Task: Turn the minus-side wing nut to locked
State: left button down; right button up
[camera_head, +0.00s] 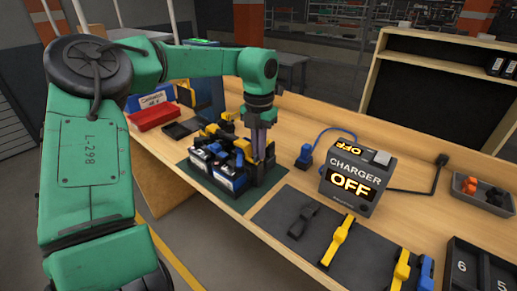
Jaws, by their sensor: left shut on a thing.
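My left gripper (261,152) points straight down at the right side of a group of black and blue batteries (222,174) on the workbench. Its fingers are shut on a small part there, apparently the wing nut; the fingers and the clamp parts hide it. I cannot read its locked mark or its angle. My right gripper is not in view.
The batteries stand on a dark green mat (272,181). A charger reading OFF (354,178) stands to the right. A grey mat (278,210) holds black and yellow clamps (337,240). A red bin (153,117) is at left, a grey tray (470,195) at right.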

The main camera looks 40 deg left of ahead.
pick_arm(q)
jog(key=shift+m, duration=0.8)
jog(key=c, duration=1)
grip_release()
